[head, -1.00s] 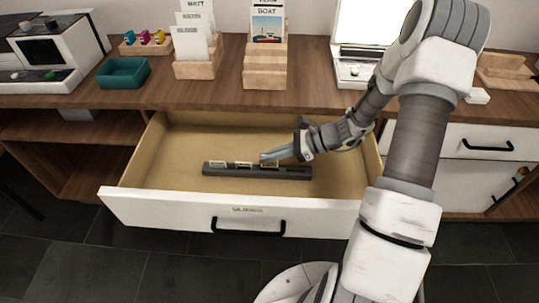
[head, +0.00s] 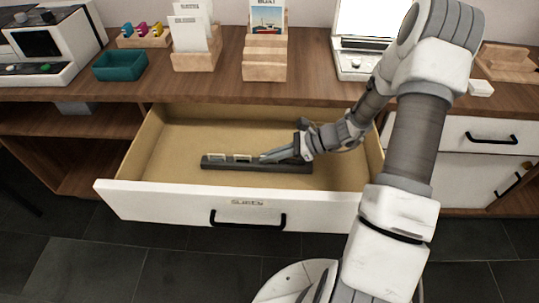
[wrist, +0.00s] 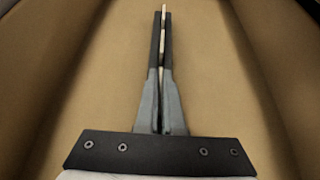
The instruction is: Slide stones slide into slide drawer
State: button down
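The open drawer (head: 180,135) has a tan inside and a white front with a label that seems to read "SLIDES". A long dark rack (head: 215,165) lies on its floor. Two small pale-framed slides (head: 217,156) (head: 242,157) stand in the rack's left part. My gripper (head: 265,157) reaches in from the right, low over the rack's right half. In the wrist view my gripper (wrist: 161,45) has its fingers close together, with a thin pale strip between them, seemingly a slide edge-on. Whether that slide touches the rack is hidden.
The wooden counter (head: 210,88) above holds a teal tray (head: 120,65), wooden card holders (head: 265,65) and a white device with a bright screen (head: 362,35). The drawer's side walls flank my gripper. The drawer floor in front of and behind the rack is bare.

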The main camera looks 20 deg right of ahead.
jog(key=c, duration=1)
grip_release()
jog(key=shift+o, duration=0.2)
jog(key=shift+d+r, duration=0.1)
jog(key=p+v, duration=0.5)
jog(key=v, duration=1.2)
jog(key=shift+d, duration=0.15)
notch_tip(320, 180, up, 9)
jog(key=p, duration=0.7)
